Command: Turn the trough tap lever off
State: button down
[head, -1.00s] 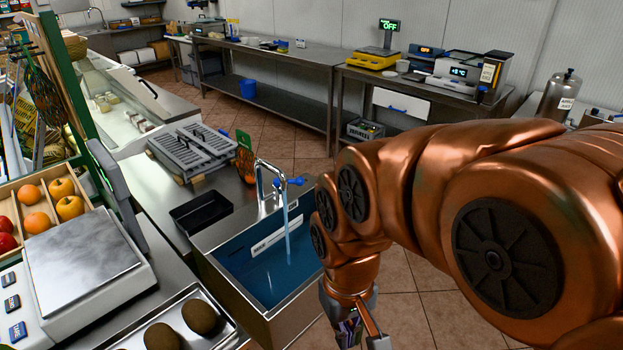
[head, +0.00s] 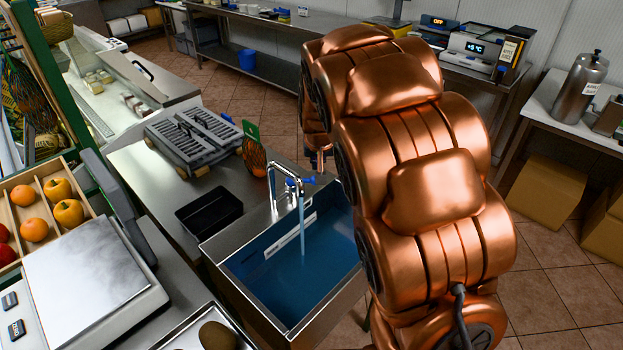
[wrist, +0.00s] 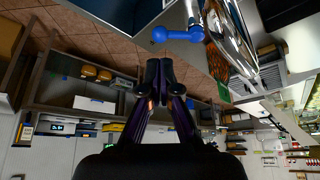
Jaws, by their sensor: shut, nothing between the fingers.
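The chrome tap (head: 284,172) stands at the back rim of the trough (head: 330,303), and a stream of water (head: 302,232) runs from its spout into the blue water. Its blue lever (head: 309,181) points to the right of the tap body. In the wrist view the blue lever (wrist: 178,34) lies just beyond and right of my fingertips, with a gap between. My gripper (wrist: 158,66) is shut and empty, its two fingers together. In the head view my arm hides most of the gripper, which is behind the tap side.
A black tray (head: 209,213) and a grey slatted rack (head: 193,138) sit on the counter left of the tap. A scale (head: 85,285) stands at front left.

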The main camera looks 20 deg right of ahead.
jog(key=s+x, duration=0.1)
jog(key=x, duration=1.2)
jog(key=shift+a+f, duration=0.25)
jog(key=shift+f, duration=0.15)
dwell(0.5)
